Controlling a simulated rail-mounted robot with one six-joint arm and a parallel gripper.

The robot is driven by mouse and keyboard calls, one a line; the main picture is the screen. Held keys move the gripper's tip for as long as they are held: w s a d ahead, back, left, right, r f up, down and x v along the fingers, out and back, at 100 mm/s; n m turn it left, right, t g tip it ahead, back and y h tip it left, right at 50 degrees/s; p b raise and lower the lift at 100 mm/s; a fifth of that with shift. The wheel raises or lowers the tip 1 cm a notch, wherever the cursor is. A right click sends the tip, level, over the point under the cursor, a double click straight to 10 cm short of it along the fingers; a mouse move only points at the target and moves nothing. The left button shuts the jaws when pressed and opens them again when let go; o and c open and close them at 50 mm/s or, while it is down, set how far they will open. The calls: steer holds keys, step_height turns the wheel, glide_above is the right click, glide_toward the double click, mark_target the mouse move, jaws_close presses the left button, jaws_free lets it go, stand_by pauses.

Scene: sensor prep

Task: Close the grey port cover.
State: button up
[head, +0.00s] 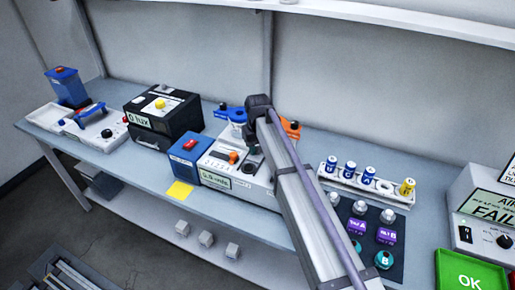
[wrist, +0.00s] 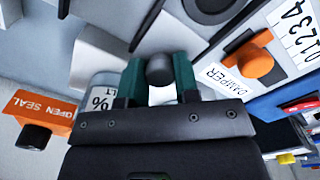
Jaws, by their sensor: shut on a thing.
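In the wrist view, my gripper (wrist: 160,82) has its two green fingers closed on a small dark grey knob (wrist: 159,69). Pale grey plates (wrist: 100,50) lie around and behind the knob. I cannot tell which of these is the grey port cover, or whether it stands open. The white-fronted instrument (head: 216,179) stands mid-bench in the head view, with an orange knob (head: 233,157) on top. In the wrist view its orange knob (wrist: 254,62) is right of my fingers, by a "DAMPER" label. My arm hides my gripper and part of the instrument in the head view.
An orange "OPEN SEAL" tag (wrist: 38,110) is left of my gripper. A blue box (head: 187,155) with a red button adjoins the instrument. A white rack (head: 366,185) of vials and a dark mat (head: 398,250) stand right of my arm. A black box (head: 160,115) is further left.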

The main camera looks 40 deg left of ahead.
mark_target(250, 159)
jaws_close()
steer(key=s, duration=0.2)
steer(key=s+d, duration=0.1)
steer(key=s, duration=0.2)
steer(key=shift+s+d, duration=0.25)
steer(key=shift+s, duration=0.15)
steer(key=o, duration=0.7)
jaws_free()
steer(key=shift+s, duration=0.15)
steer(key=shift+o, duration=0.6)
step_height(250, 159, up, 11)
steer(key=p, duration=1)
steer(key=shift+p, duration=0.4)
